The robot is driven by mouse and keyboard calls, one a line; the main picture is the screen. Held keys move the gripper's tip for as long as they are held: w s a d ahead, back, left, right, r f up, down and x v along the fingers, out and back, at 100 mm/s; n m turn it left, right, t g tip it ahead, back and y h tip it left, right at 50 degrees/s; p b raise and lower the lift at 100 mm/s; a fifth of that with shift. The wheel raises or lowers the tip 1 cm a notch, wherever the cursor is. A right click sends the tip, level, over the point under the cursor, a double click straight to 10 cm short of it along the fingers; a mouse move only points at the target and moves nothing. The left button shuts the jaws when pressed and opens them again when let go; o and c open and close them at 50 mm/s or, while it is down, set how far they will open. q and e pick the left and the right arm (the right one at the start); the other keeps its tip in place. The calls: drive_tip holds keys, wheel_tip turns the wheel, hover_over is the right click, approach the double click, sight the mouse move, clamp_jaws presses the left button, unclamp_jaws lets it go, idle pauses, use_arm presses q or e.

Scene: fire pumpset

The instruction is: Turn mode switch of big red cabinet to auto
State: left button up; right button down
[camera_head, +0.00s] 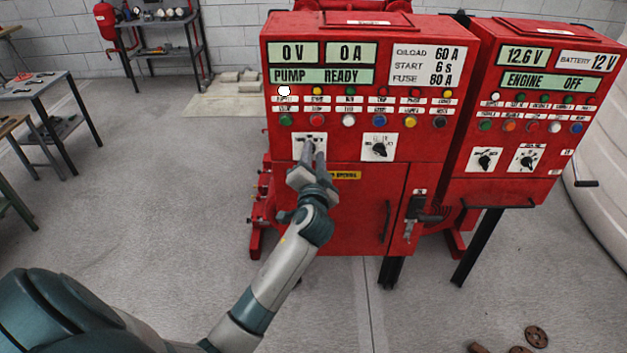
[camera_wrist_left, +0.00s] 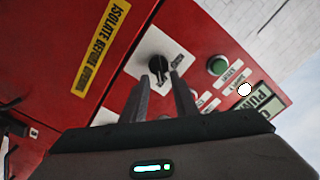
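The big red cabinet (camera_head: 345,205) stands in the middle of the head view, its display reading PUMP READY. Its left switch plate (camera_head: 298,150) is partly hidden by my left gripper (camera_head: 313,157). In the left wrist view a black knob (camera_wrist_left: 157,67) on this white plate lies just beyond the tips of my left gripper (camera_wrist_left: 160,80). The two fingers are apart, pointing at the knob, with a gap between them. Contact with the knob cannot be made out. A second black knob (camera_head: 379,149) sits on the plate to the right. My right gripper is not in view.
A row of coloured buttons (camera_head: 348,121) runs above the plates. A door handle (camera_head: 387,221) and a lever switch (camera_head: 417,209) are lower right. A second red cabinet (camera_head: 480,185) stands at right. A yellow label (camera_head: 347,175) is below the plates.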

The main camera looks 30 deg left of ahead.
use_arm(q)
drive_tip(key=b+v, duration=0.5)
drive_tip(key=v, duration=1.2)
drive_tip(key=shift+a+f, duration=0.1)
